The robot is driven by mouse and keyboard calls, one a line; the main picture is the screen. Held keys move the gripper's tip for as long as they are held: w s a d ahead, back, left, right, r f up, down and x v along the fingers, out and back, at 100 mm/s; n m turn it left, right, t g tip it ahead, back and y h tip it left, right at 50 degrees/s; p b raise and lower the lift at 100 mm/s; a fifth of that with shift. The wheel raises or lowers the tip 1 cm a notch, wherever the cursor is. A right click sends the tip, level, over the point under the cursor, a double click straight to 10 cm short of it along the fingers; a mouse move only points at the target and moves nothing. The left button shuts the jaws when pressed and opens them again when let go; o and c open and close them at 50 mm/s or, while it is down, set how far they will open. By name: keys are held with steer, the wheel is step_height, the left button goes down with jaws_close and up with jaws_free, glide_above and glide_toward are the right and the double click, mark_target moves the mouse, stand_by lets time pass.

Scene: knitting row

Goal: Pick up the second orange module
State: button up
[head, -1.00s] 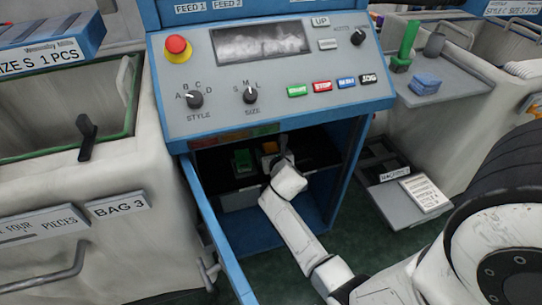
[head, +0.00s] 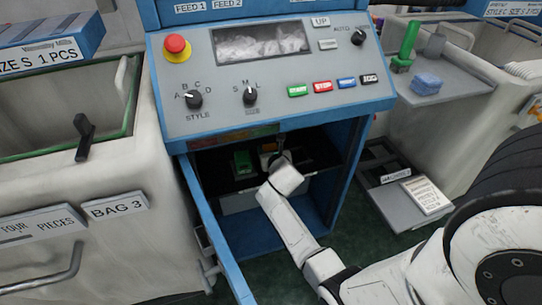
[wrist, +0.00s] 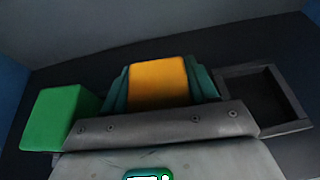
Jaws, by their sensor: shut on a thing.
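An orange module (wrist: 158,82) sits between the teal fingers of my gripper (wrist: 160,86) in the wrist view, with a finger against each side. My gripper is shut on it. In the head view the orange module (head: 269,147) shows as a small patch inside the open cabinet, partly hidden by my gripper (head: 280,159). A green module (wrist: 58,118) stands just left of the gripper; it also shows in the head view (head: 242,160). I cannot tell whether the orange module is lifted from its place.
An empty dark slot (wrist: 264,93) lies right of the gripper. The blue cabinet (head: 352,160) surrounds my arm, with its door (head: 212,225) open at the left. A grey control panel (head: 275,75) overhangs the opening. A pull-out tray (head: 402,195) stands at the right.

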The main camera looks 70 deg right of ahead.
steer(key=shift+c, duration=1)
steer(key=shift+r, duration=0.1)
